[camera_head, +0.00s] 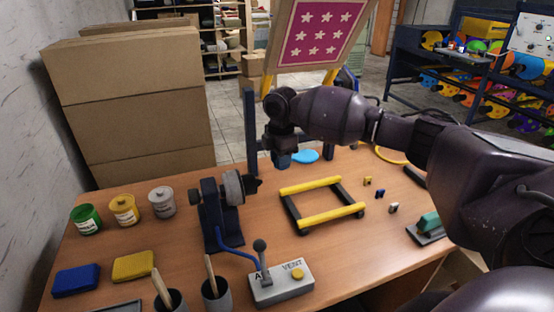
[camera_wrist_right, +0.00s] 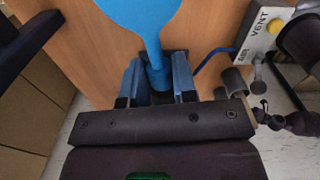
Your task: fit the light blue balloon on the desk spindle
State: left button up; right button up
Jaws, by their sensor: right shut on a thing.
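The light blue balloon (camera_head: 306,156) is over the far part of the desk in the head view, beside my right gripper (camera_head: 282,161). In the right wrist view, the balloon's wide body (camera_wrist_right: 140,14) points away from the gripper and its neck (camera_wrist_right: 156,72) lies between the two blue fingers. My right gripper is shut on the neck. The desk spindle (camera_head: 253,184) is a dark tip with a grey wheel on a dark blue stand (camera_head: 213,215), left of and nearer than the gripper. The balloon is apart from it. My left gripper is not in view.
A vent box (camera_head: 281,282) with a lever stands in front of the spindle stand. A frame with yellow bars (camera_head: 310,187) lies right of it. Paint pots (camera_head: 124,210), sponges (camera_head: 132,266) and brush cups (camera_head: 217,296) occupy the left and front. Dark blue posts (camera_head: 250,125) rise behind.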

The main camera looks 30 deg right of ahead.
jog(key=shift+a+m, duration=0.1)
jog(key=shift+m, duration=0.3)
jog(key=shift+s+d+m, duration=0.3)
jog(key=shift+s+d, duration=0.05)
jog(key=shift+d, duration=0.1)
jog(key=shift+f, duration=0.1)
jog(key=shift+w+a+f+b, duration=0.15)
jog(key=shift+a+f+b, duration=0.15)
jog(key=shift+b, duration=0.25)
jog(key=shift+d+f+b, duration=0.1)
jog(key=shift+f+b, duration=0.5)
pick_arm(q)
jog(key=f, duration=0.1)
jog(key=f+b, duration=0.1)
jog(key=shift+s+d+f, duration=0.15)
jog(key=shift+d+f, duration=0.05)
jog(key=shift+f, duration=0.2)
pick_arm(e)
jog(key=a+f, duration=0.3)
jog(key=shift+w+a, duration=0.3)
jog(key=shift+w, duration=0.1)
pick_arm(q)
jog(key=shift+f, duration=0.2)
